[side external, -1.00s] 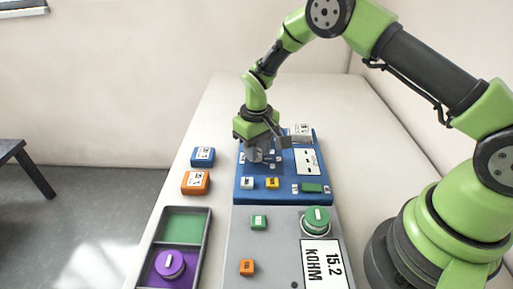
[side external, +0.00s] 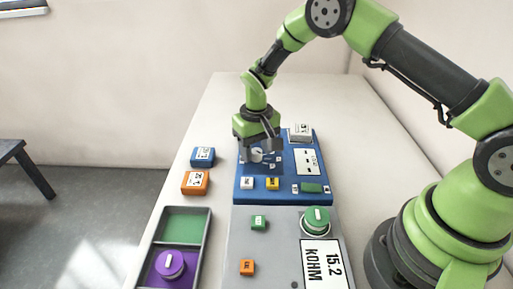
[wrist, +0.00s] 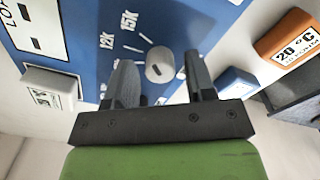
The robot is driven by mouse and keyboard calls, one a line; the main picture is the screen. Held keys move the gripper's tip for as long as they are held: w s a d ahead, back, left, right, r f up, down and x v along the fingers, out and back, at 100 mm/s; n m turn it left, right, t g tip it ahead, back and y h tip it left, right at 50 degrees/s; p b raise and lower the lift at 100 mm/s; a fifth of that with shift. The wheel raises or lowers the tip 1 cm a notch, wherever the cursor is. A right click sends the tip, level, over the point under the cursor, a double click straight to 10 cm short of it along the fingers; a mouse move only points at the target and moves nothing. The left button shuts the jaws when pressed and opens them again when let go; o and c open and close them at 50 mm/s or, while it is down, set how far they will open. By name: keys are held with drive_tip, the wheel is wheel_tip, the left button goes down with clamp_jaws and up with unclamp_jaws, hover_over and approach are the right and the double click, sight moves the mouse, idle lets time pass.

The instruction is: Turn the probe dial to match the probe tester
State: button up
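The probe dial, a pale round knob (wrist: 160,66), is on the blue panel (wrist: 90,50), with marks including 12K and 15K beside it. A short dark mark shows on its face; which label it points to I cannot tell. In the side view the knob (side external: 257,155) is partly hidden by my gripper (side external: 262,150). In the wrist view my gripper (wrist: 160,78) is open, one finger on each side of the knob, with gaps visible.
The blue panel also bears a white display (side external: 307,162) and small coloured blocks. A white block (side external: 300,131) stands at its far edge. A blue block (side external: 203,156) and an orange block (side external: 195,182) lie left. A tray (side external: 205,250) holds a purple knob (side external: 170,264).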

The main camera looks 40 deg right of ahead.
wheel_tip(320, 180, up, 10)
drive_tip(key=shift+f, duration=0.1)
idle(0.6)
wheel_tip(320, 180, up, 10)
drive_tip(key=t, duration=0.2)
hover_over(257, 151)
drive_tip(key=s, duration=0.4)
drive_tip(key=s+r+t+y, duration=0.1)
drive_tip(key=s+r, duration=0.4)
drive_tip(key=s+t, duration=0.1)
drive_tip(key=s, duration=0.4)
drive_tip(key=s+r+m+t, duration=0.1)
drive_tip(key=s, duration=0.4)
drive_tip(key=s+a+r+t+y, duration=0.1)
drive_tip(key=s+t, duration=0.1)
drive_tip(key=s, duration=0.3)
drive_tip(key=shift+a+r+m, duration=0.1)
drive_tip(key=shift+r+m, duration=0.15)
drive_tip(key=shift+m, duration=0.05)
